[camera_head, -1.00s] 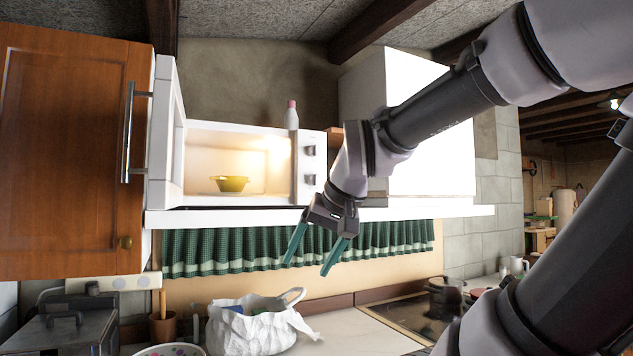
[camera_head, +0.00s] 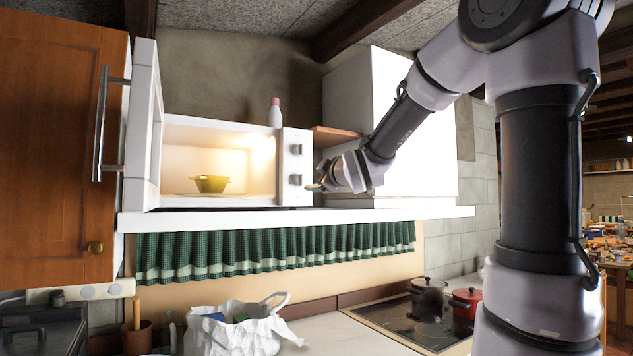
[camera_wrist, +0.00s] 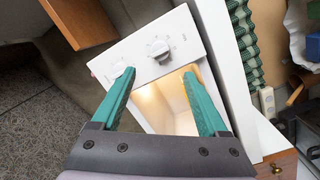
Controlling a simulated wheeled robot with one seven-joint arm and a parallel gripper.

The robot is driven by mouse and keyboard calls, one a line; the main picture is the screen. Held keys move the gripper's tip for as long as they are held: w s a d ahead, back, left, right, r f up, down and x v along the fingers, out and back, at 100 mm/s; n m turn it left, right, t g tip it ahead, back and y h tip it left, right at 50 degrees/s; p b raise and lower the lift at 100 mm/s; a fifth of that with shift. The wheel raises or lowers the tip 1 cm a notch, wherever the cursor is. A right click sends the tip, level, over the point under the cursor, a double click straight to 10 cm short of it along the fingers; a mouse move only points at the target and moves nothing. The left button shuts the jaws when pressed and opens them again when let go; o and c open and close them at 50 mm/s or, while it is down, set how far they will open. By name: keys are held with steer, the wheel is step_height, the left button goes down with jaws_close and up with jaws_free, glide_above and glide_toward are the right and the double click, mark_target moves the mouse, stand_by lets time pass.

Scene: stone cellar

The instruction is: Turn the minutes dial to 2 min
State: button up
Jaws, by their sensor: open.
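The white microwave's control panel (camera_head: 291,167) carries an upper dial (camera_head: 296,149) and a lower dial (camera_head: 296,180). Their markings are too small to read, so I cannot tell which is the minutes dial. In the wrist view the lower dial (camera_wrist: 158,47) lies beyond and between the two fingertips; the upper dial (camera_wrist: 122,69) is partly hidden by the left finger. My gripper (camera_wrist: 159,70), with green fingers, is open and empty. In the head view my gripper (camera_head: 315,187) is just right of the panel, level with the lower dial, apparently not touching it.
The microwave door (camera_head: 143,130) stands open at the left; a yellow bowl (camera_head: 210,184) sits in the lit cavity. A white bottle with a pink cap (camera_head: 275,112) stands on top. A white shelf (camera_head: 300,216) runs below; a white cabinet (camera_head: 415,150) is at the right.

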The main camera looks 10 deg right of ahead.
mark_target(303, 180)
steer(key=w, duration=0.3)
steer(key=w+a, duration=0.1)
steer(key=w, duration=0.2)
steer(key=w+a, duration=0.1)
steer(key=w, duration=0.3)
jaws_close()
steer(key=shift+m, duration=0.4)
steer(key=m, duration=0.4)
steer(key=shift+d+g, duration=0.1)
steer(key=shift+g, duration=0.2)
steer(key=m, duration=0.4)
steer(key=shift+m+g+y, duration=0.3)
steer(key=shift+m+y, duration=0.1)
